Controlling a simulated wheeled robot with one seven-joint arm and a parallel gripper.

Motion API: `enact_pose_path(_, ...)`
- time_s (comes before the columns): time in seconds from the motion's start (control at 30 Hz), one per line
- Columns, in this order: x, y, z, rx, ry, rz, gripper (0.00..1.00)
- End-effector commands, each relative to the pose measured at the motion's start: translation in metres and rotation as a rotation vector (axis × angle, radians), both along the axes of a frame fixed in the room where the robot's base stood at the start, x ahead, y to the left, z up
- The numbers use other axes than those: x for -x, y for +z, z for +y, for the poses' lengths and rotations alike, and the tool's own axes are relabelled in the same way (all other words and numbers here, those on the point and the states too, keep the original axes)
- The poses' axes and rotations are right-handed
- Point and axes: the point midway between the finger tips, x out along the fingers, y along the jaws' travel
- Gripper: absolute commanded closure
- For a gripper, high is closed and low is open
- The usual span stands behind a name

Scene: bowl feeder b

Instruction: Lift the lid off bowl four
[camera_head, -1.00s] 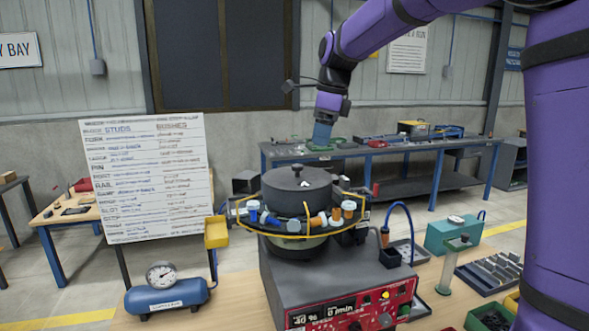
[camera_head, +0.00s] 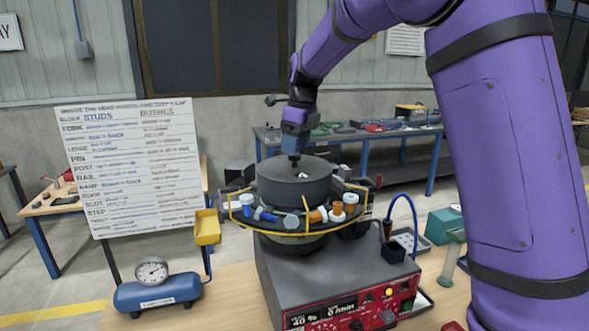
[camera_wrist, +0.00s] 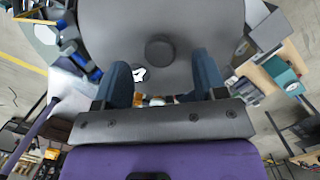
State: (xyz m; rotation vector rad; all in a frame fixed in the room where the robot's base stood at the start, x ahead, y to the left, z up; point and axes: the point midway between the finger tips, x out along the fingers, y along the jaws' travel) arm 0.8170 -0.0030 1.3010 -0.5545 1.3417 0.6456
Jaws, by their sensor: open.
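Bowl four's lid (camera_head: 292,184) is a dark grey round cover with a small knob (camera_head: 294,160) on top. It sits level on the bowl feeder. In the wrist view the lid (camera_wrist: 115,30) fills the upper middle, with its round knob (camera_wrist: 160,50) and a white mark beside it. My gripper (camera_head: 292,147) is above the lid, its tips close to the knob. In the wrist view my open gripper (camera_wrist: 163,72) has one blue finger on each side, and the knob appears between and just beyond the tips. I cannot tell whether the tips touch anything.
A yellow wire guard (camera_head: 310,232) and several coloured fittings ring the bowl. The red control box (camera_head: 350,312) is below. A blue tank with gauge (camera_head: 158,293) and yellow bin (camera_head: 207,228) stand left. A blue hose (camera_head: 414,220) arches at right.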

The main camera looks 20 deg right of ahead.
Motion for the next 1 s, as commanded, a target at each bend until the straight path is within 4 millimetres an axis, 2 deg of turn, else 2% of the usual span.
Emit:
enact_pose_path(0.1, 0.0, -0.019, 0.001, 0.002, 0.001, 0.004, 0.35)
enact_pose_path(0.3, -0.002, -0.038, 0.003, 0.001, 0.001, 0.001, 0.35)
enact_pose_path(0.57, -0.003, -0.04, 0.004, 0.0, 0.001, 0.0, 0.35)
enact_pose_path(0.83, -0.003, -0.04, 0.004, 0.0, 0.001, 0.0, 0.95)
enact_pose_path(0.87, -0.003, -0.04, 0.003, 0.001, 0.001, -0.001, 0.98)
enact_pose_path(1.0, -0.003, -0.039, 0.003, 0.001, 0.001, -0.001, 0.98)
